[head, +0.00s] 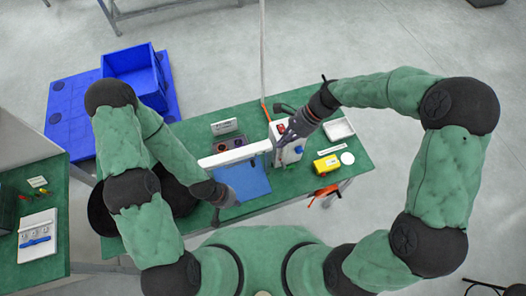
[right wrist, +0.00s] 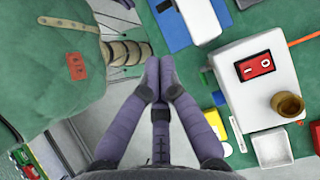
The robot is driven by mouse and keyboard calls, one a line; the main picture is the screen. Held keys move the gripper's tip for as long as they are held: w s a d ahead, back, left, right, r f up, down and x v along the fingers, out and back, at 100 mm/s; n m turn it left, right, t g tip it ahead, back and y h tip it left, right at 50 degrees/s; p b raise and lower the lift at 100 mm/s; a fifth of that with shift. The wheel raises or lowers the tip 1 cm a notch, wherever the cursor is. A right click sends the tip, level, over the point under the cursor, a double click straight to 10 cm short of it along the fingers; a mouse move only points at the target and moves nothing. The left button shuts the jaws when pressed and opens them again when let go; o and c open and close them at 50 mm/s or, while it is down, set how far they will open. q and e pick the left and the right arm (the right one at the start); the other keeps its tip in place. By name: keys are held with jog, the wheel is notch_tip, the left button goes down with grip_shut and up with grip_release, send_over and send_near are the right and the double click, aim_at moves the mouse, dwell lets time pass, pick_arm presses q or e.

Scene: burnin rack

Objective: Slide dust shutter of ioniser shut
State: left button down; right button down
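A white box-shaped unit (head: 290,155), which I take for the ioniser, stands on the green bench, with a long white bar (head: 235,155) reaching left from it. In the right wrist view the box (right wrist: 260,80) shows a red panel (right wrist: 254,67) and a brass-coloured knob (right wrist: 287,104). I cannot make out for sure which part is the dust shutter. My right gripper (head: 281,143) is over the left side of the box; in its wrist view the fingers (right wrist: 158,72) are together with nothing between them. My left gripper (head: 217,212) is low by the bench's front edge; its fingers are unclear.
A blue mat (head: 252,181) lies in front of the bar. A dark tray (head: 230,143) is behind it. A yellow box (head: 326,165), a white disc (head: 347,158) and a white tray (head: 340,129) are right of the unit. A blue bin (head: 133,70) stands back left.

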jog(key=shift+w+r, duration=0.15)
jog(key=shift+r, duration=0.65)
jog(key=shift+a+f, duration=0.1)
jog(key=x, duration=1.4)
jog(key=shift+a, duration=0.1)
jog(key=s+a, duration=0.2)
jog(key=a, duration=0.5)
jog(key=shift+s, duration=0.2)
jog(key=shift+r, duration=0.25)
